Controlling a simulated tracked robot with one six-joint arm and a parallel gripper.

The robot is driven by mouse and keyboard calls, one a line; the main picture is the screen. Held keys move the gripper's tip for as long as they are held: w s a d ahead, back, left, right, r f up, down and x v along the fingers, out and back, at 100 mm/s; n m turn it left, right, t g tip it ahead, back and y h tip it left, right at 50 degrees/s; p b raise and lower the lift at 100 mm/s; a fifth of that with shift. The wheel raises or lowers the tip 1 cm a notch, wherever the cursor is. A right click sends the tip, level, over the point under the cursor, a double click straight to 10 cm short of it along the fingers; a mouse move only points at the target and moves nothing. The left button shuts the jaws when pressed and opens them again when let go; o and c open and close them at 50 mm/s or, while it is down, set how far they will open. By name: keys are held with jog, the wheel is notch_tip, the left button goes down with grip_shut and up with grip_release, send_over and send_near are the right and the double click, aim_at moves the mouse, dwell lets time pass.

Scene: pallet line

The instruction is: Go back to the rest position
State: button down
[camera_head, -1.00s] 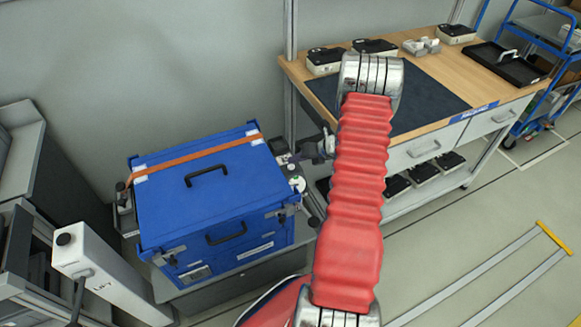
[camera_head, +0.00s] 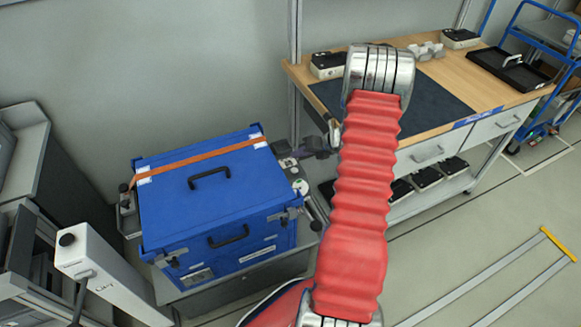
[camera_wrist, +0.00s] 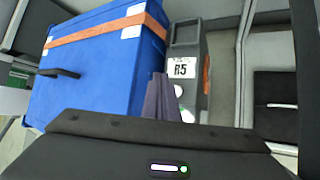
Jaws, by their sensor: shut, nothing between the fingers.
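My gripper shows in the wrist view (camera_wrist: 162,98) with its narrow dark fingers together and nothing between them. In the head view it is small and partly hidden behind my red-sleeved arm, near the right end of the blue box. The blue box (camera_head: 205,205) has black handles and an orange strap (camera_head: 205,158) across its lid. In the wrist view the box (camera_wrist: 100,75) lies left of the fingers. A grey unit with an R5 label (camera_wrist: 181,69) stands just beyond them. I cannot tell whether the fingers touch anything.
A wooden workbench (camera_head: 470,78) with a dark mat (camera_head: 435,105) and several black-and-white cases stands at the right. A blue trolley (camera_head: 545,75) is beyond it. A grey post unit (camera_head: 95,265) stands at the lower left. The floor at lower right is open, with a yellow-ended marking (camera_head: 555,243).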

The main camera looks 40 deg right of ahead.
jog(key=s+a+r+n+g+y, duration=0.1)
jog(key=s+a+r+n+g, duration=0.15)
jog(key=a+r+n, duration=1.9)
jog(key=s+a+r+n+h, duration=0.2)
jog(key=s+a+r+n, duration=0.3)
jog(key=s+a+n, duration=0.3)
jog(key=s+a+r+n+h, duration=0.2)
jog(key=s+a+r+n, duration=0.4)
jog(key=s+n, duration=0.5)
jog(key=s+a, duration=0.1)
jog(key=a, duration=0.1)
jog(key=shift+s+a+r+n, duration=0.15)
jog(key=shift+s+a+n, duration=0.2)
jog(key=c, duration=2.5)
grip_release()
jog(key=shift+g, duration=0.25)
